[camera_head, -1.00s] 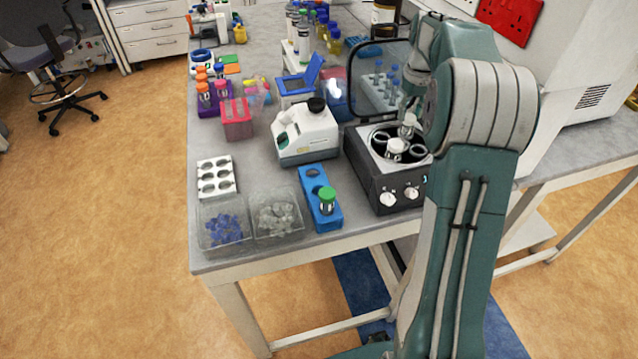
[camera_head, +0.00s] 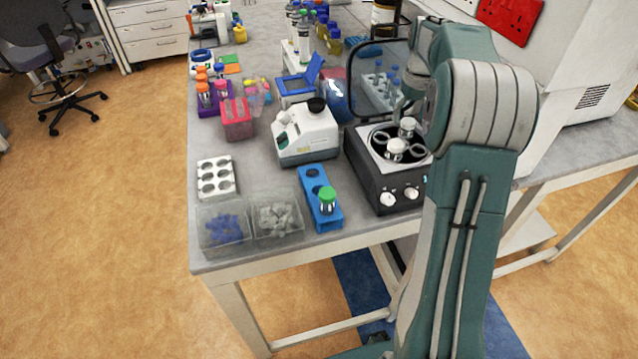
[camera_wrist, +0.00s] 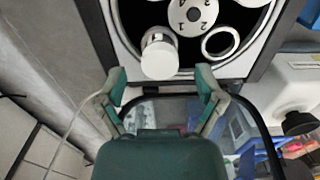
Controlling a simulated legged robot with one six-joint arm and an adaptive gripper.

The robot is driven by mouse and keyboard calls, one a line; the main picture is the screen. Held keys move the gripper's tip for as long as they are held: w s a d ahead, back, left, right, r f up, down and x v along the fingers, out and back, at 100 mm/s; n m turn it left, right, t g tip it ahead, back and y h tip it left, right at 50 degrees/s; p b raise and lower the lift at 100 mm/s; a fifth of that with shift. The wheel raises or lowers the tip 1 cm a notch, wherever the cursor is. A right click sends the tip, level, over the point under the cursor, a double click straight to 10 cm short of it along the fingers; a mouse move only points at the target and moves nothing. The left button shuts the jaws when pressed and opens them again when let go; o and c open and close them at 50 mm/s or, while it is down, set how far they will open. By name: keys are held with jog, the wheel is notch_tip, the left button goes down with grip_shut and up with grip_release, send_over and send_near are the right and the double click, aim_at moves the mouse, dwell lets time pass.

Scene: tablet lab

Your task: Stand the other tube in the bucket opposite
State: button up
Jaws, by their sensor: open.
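The centrifuge (camera_head: 376,184) stands open on the bench, its rotor hub (camera_head: 396,149) in the middle. A white-capped tube (camera_head: 407,127) stands in one bucket at the far side of the rotor; it also shows in the wrist view (camera_wrist: 160,54). Beside it is an empty bucket ring (camera_wrist: 220,43). The bucket opposite the tube cannot be made out clearly. A green-capped tube (camera_head: 327,201) stands in the near hole of the blue rack (camera_head: 322,222). My gripper (camera_wrist: 162,76) is open and empty, just clear of the white-capped tube; the head view mostly hides it behind my arm.
The raised clear lid (camera_head: 355,75) stands behind the rotor, close to my gripper. A white instrument (camera_head: 305,135) is left of the centrifuge. Bins of blue caps (camera_head: 224,230) and clear caps (camera_head: 277,217) and a white rack (camera_head: 216,178) sit at the front left.

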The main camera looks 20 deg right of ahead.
notch_tip(320, 180, up, 12)
jog(key=f, duration=0.1)
jog(key=s+a+r+t, duration=0.2)
jog(key=s+a+r, duration=0.35)
jog(key=a, duration=0.35)
jog(key=s+a+f+t, duration=0.1)
jog(key=s+a+f, duration=0.4)
jog(key=s+a, duration=0.3)
jog(key=s+a+f+t, duration=0.2)
jog(key=s+a+f, duration=0.3)
jog(key=s, duration=1)
jog(key=a, duration=0.3)
jog(key=shift+s+t, duration=0.2)
jog(key=shift+t, duration=0.1)
